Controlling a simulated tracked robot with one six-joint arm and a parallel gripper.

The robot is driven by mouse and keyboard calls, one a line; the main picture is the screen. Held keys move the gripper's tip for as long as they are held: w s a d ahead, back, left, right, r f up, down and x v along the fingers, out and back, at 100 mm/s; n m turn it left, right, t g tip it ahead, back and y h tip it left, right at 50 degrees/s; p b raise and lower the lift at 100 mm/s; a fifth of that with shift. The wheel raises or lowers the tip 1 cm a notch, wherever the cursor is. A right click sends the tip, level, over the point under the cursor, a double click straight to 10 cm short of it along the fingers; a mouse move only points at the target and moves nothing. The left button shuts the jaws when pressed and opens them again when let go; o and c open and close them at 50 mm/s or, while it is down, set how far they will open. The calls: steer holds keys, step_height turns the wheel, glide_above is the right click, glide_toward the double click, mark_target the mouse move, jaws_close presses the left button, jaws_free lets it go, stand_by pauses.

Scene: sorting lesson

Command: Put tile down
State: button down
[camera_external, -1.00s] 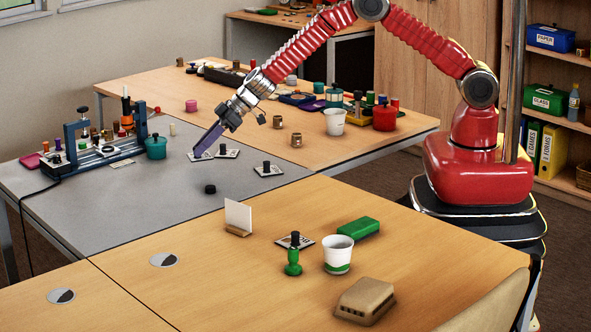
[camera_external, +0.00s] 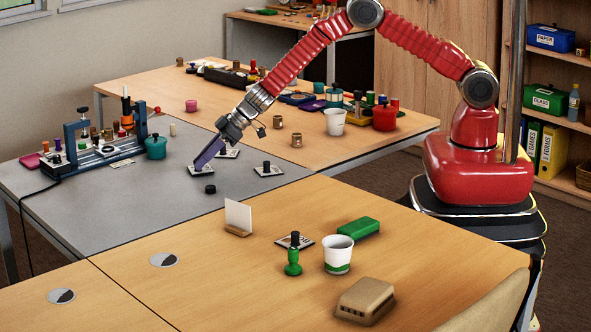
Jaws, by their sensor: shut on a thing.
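My gripper (camera_external: 201,165), with purple fingers, points down over the grey tabletop (camera_external: 110,215). It is shut on a flat white-edged tile (camera_external: 206,173), whose upper side is mostly hidden by the fingers. The held tile is level and close to the grey surface; I cannot tell whether it touches. Another tile with a black knob (camera_external: 232,155) lies just behind the fingers. A third knobbed tile (camera_external: 263,173) lies to the right on the grey top. One more tile (camera_external: 283,241) lies on the near wooden table.
A black round puck (camera_external: 210,189) sits just in front of the held tile. A blue-framed fixture (camera_external: 75,150) and a teal pot (camera_external: 156,147) stand to the left. A white card in a holder (camera_external: 238,216) stands nearer. The grey top's front left is clear.

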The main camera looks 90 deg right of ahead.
steer(key=shift+f, duration=0.2)
steer(key=c, duration=1.7)
jaws_free()
steer(key=shift+f, duration=0.1)
steer(key=shift+s+r, duration=0.1)
steer(key=shift+r, duration=0.15)
steer(key=shift+v, duration=5.8)
steer(key=shift+d, duration=0.1)
